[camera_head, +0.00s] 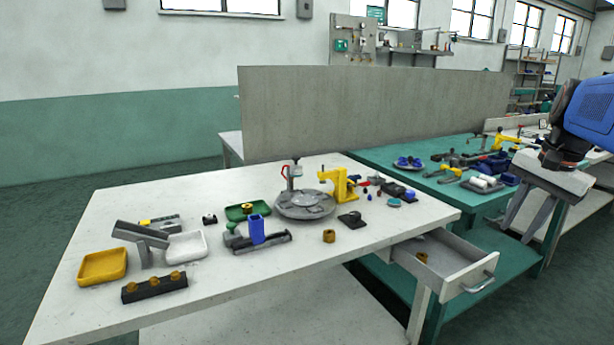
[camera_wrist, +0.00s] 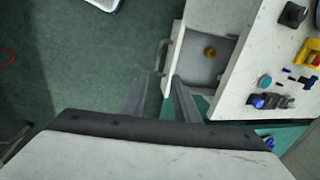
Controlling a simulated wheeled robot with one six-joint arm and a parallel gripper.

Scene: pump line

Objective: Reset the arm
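My gripper (camera_head: 533,215) hangs at the right side of the head view, fingers pointing down, in front of the green bench and to the right of the open drawer. Its two fingers are apart, with nothing visible between them. In the wrist view my gripper (camera_wrist: 160,100) also shows two separated fingers, with the floor and the drawer's front edge beyond them. The open drawer (camera_head: 462,262) sticks out of the white table and holds a small brass-coloured part (camera_head: 421,257). The drawer (camera_wrist: 190,62) also shows in the wrist view, close beyond the fingers.
The white table (camera_head: 250,287) carries a grey round turntable (camera_head: 305,205), a yellow press (camera_head: 340,184), a yellow tray (camera_head: 103,267), a white tray (camera_head: 187,246) and a black block with brass parts (camera_head: 154,287). A grey panel (camera_head: 370,112) stands behind. The green bench (camera_head: 385,160) holds tools.

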